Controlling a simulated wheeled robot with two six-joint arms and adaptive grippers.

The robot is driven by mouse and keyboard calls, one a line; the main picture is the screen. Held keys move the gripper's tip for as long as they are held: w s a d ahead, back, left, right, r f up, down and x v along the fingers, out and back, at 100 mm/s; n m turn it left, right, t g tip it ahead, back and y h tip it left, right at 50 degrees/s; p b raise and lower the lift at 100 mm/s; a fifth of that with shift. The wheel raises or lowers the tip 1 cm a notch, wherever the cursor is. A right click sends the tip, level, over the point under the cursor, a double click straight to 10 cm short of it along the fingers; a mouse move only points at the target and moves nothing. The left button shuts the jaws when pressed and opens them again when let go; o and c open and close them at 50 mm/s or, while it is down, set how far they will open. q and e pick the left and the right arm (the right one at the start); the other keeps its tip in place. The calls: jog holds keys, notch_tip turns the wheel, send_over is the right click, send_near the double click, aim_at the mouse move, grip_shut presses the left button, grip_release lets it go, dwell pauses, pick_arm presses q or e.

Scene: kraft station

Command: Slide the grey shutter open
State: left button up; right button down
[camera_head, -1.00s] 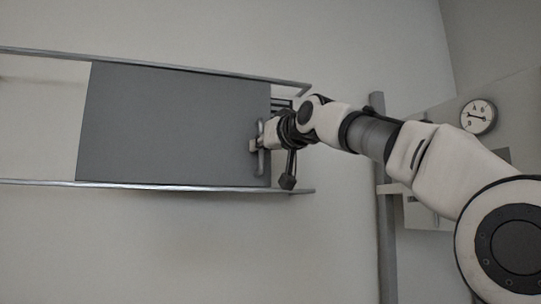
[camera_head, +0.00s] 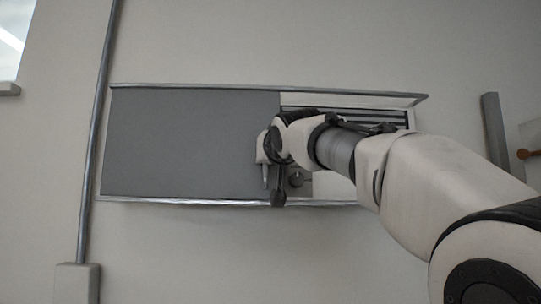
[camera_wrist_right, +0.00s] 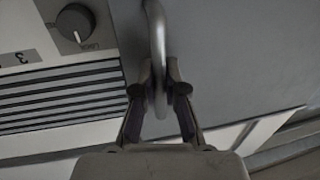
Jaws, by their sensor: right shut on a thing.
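The grey shutter (camera_head: 185,140) is a flat panel between two metal rails on the wall, at the left end of the rails in the head view. Its right edge is near the middle of the frame, with a bar handle (camera_wrist_right: 159,40) close to that edge in the wrist view. My right gripper (camera_wrist_right: 161,90) is shut on the handle, one finger on each side of the bar. In the head view my right gripper (camera_head: 264,172) and wrist hide most of the handle. My left gripper is not in view.
Right of the shutter, a light panel with dark vent slats (camera_wrist_right: 65,95) and a round knob (camera_wrist_right: 76,23) is uncovered. The upper rail (camera_head: 350,92) extends past it. A vertical conduit (camera_head: 96,140) and a wall box (camera_head: 76,283) are at left. A grey post (camera_head: 493,125) stands at right.

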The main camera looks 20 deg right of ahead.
jog(key=shift+s+d+r, duration=0.1)
jog(key=shift+s+d, duration=0.15)
jog(key=shift+d, duration=0.55)
jog(key=c, duration=1.3)
grip_release()
jog(key=shift+w+a, duration=0.1)
jog(key=shift+a, duration=0.1)
jog(key=shift+o, duration=0.5)
jog(key=shift+a, duration=0.15)
